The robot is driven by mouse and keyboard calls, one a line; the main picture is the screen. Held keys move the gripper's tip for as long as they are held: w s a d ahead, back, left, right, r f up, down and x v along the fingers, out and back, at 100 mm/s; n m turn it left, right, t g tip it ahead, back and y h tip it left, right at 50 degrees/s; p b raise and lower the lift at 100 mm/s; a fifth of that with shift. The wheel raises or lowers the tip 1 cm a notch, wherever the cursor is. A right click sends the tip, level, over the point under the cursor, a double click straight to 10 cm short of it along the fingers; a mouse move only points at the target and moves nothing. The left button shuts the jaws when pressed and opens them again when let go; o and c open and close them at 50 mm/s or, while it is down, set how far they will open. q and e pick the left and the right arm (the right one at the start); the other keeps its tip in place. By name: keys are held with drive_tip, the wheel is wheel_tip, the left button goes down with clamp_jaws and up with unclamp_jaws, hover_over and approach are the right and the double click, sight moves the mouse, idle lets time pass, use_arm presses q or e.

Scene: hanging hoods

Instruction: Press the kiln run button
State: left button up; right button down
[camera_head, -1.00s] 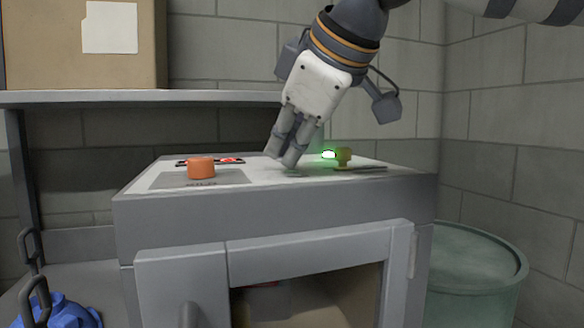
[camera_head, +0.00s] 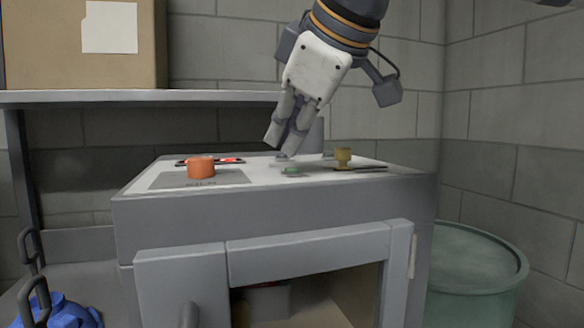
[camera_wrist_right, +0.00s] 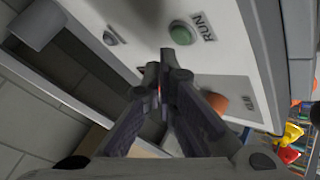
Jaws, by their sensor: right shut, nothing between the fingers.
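The green run button (camera_head: 292,170) sits on the white top panel of the grey kiln (camera_head: 170,215). In the right wrist view the button (camera_wrist_right: 182,33) lies beside the word RUN. My left gripper is not in view.
A grey cylinder (camera_head: 315,137) rises behind the fingers. A shelf with a cardboard box (camera_head: 50,45) is left; a green drum (camera_head: 470,270) stands right.

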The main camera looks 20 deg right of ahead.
sight(287, 169)
drive_tip(key=shift+r, duration=2.45)
